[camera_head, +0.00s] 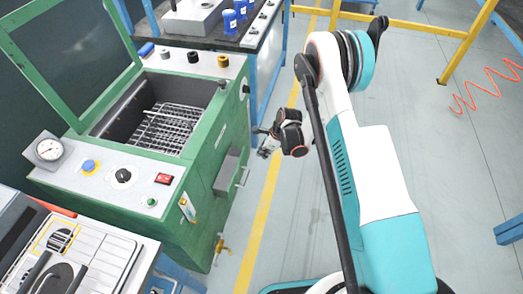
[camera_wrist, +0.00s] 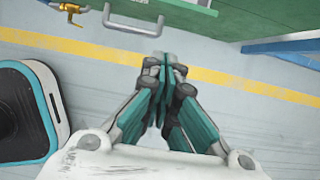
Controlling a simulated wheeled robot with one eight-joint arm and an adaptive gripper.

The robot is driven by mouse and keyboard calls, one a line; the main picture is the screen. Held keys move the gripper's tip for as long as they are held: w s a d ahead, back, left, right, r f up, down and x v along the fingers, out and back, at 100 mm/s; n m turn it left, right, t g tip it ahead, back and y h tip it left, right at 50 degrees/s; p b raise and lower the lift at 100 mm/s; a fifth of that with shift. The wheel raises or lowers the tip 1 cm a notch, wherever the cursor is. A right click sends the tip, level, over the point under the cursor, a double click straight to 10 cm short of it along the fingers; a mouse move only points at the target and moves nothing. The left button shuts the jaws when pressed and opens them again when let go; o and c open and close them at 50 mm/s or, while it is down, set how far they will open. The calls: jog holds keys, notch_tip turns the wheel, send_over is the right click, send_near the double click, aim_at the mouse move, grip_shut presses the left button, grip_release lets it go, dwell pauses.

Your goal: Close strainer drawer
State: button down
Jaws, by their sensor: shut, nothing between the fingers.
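The strainer drawer (camera_head: 226,172) is a grey box low on the right side of the green blower bench (camera_head: 205,150). It stands out from the green side, so it is partly open. Its grey bar handle (camera_head: 243,176) faces right. In the wrist view the U-shaped handle (camera_wrist: 134,28) shows at the top, just ahead and left of the fingertips. My gripper (camera_head: 263,150) is to the right of the drawer, apart from it. In the wrist view its fingers (camera_wrist: 166,62) are together, with nothing between them, and do not touch the handle.
A brass tap (camera_head: 221,246) sticks out low on the bench, below the drawer; the wrist view shows it too (camera_wrist: 70,10). The bench's glazed lid (camera_head: 70,50) is raised over a wire basket (camera_head: 168,128). Grey floor with a yellow line (camera_head: 262,215) lies clear beside the bench.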

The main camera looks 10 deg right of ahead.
aim_at(241, 158)
jog(key=w+a+f+b, duration=0.2)
jog(key=a+f+b, duration=0.1)
jog(key=a+f, duration=0.2)
jog(key=shift+a+f, duration=0.3)
jog(key=shift+a, duration=0.15)
jog(key=shift+w+a, duration=0.35)
jog(key=shift+a, duration=0.5)
jog(key=shift+w+a, duration=0.3)
jog(key=shift+a, duration=0.5)
